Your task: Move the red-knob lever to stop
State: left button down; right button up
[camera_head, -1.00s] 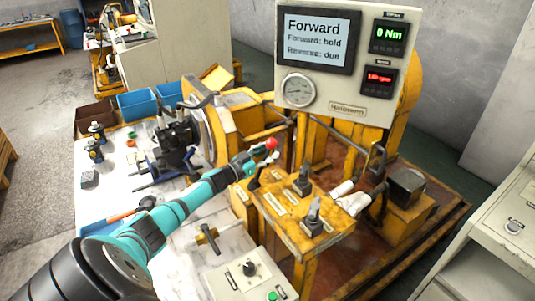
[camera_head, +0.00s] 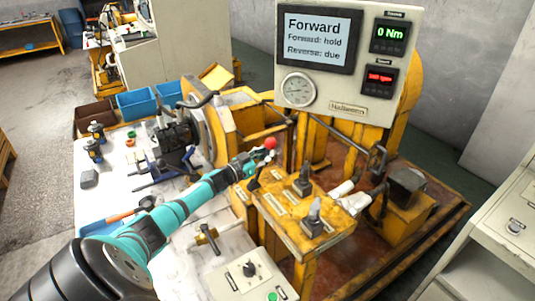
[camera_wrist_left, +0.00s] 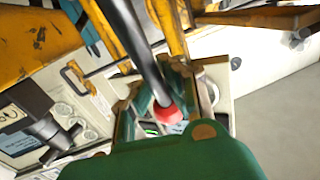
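The red-knob lever stands at the back left of the yellow control console (camera_head: 283,222), its red knob (camera_head: 271,143) on top. My left gripper (camera_head: 254,158) is at the lever, close beside the knob in the head view. In the left wrist view the red knob (camera_wrist_left: 168,112) on its dark rod lies between my left gripper's fingers (camera_wrist_left: 168,100), with gaps on both sides. The fingers look open; contact is not clear. The display (camera_head: 318,38) reads "Forward", "Forward: hold", "Reverse: due".
A control box (camera_head: 248,277) with a black knob and green button is in front. A tool-strewn white table (camera_head: 118,188) lies left.

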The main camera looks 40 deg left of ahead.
pick_arm(q)
jog(key=shift+w+r, duration=0.1)
jog(key=shift+r, duration=0.2)
jog(key=shift+s+f+b, duration=0.15)
jog(key=shift+s+b, duration=0.05)
jog(key=shift+b, duration=0.25)
jog(key=s+t+b, duration=0.1)
jog(key=b, duration=0.1)
jog(key=s+a+t+b, duration=0.1)
jog(key=s+t+b, duration=0.1)
jog(key=s+r+t+b, duration=0.1)
jog(key=b, duration=0.1)
jog(key=shift+s+a+n+t+b, duration=0.2)
jog(key=shift+s+n+t+b, duration=0.1)
jog(key=shift+s+n+b, duration=0.1)
jog(key=shift+s+a+r, duration=0.1)
jog(key=shift+s+r, duration=0.1)
jog(key=shift+r, duration=0.15)
